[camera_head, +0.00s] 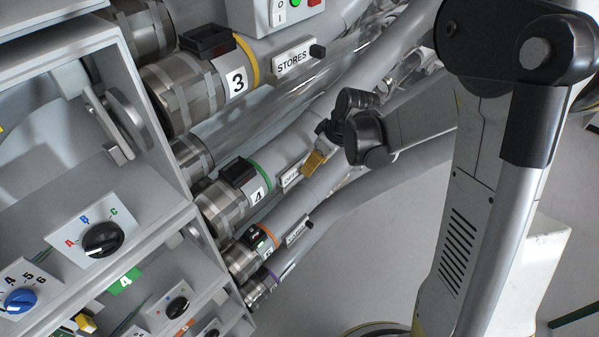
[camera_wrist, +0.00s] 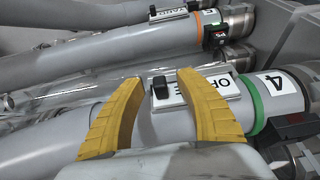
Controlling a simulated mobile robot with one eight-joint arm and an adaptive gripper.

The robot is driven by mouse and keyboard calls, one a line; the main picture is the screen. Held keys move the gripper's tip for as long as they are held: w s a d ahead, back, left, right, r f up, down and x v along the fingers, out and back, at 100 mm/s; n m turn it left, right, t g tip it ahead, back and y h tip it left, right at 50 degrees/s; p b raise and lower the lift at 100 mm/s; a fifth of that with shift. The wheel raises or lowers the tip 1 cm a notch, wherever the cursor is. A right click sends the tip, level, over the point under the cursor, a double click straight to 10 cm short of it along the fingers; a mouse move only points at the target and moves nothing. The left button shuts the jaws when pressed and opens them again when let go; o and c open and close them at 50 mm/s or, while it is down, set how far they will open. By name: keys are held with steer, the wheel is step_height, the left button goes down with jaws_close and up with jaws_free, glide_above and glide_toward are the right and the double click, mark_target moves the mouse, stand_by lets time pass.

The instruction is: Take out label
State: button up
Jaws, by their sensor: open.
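The white label plate on tube 4 (camera_wrist: 168,101) has black lettering starting "OF", partly hidden behind a finger, and a black knob (camera_wrist: 160,88) at its left end. Part of this label also shows in the head view (camera_head: 290,178). My gripper (camera_wrist: 163,78) is open, with two yellow fingers. In the wrist view the knob lies between the fingers, and the right finger crosses the lettering. I cannot tell whether the fingers touch the plate. In the head view my gripper (camera_head: 315,162) is at the label's right end.
Tube 3 with its "STORES" label (camera_head: 292,62) runs above. The orange-ringed tube's label (camera_head: 296,233) is below. Grey cabinets with dials, such as the black A-B-C dial (camera_head: 102,239), stand at left. Neighbouring tubes run close on both sides.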

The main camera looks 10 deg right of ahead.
steer(key=shift+r, duration=0.1)
jaws_close()
